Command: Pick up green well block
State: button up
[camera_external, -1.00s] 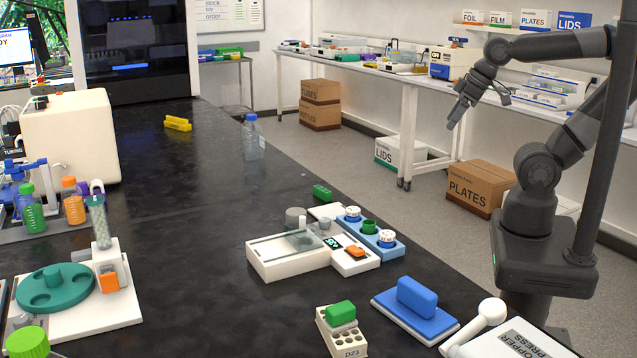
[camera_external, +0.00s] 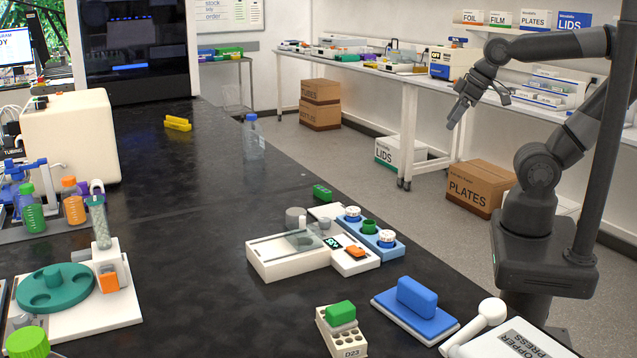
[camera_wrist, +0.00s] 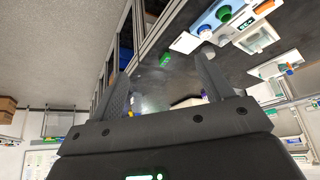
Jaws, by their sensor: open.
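A small green block (camera_external: 322,192) lies on the dark bench behind the white balance. It also shows in the wrist view (camera_wrist: 165,60), beyond and between the fingertips. Another green block (camera_external: 340,314) sits on a grey piece on a pale rack marked D23 at the front of the bench. I cannot tell for sure which is the well block. My gripper (camera_external: 470,108) is open and empty, raised in the air right of the bench over the aisle, well apart from both blocks. Its two spread fingers show in the wrist view (camera_wrist: 163,72).
The white balance (camera_external: 290,262) and a blue holder (camera_external: 390,252) with round-topped containers stand near the green block. A blue block on a blue base (camera_external: 412,310) is at the front right. A clear bottle (camera_external: 253,140) stands farther back. The bench middle is clear.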

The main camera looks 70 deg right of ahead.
jog(key=c, duration=0.6)
jog(key=m+g, duration=0.6)
jog(key=m, duration=0.2)
send_over(322, 189)
notch_tip(322, 189, down, 16)
notch_tip(322, 189, down, 11)
jog(key=shift+d+r, duration=0.1)
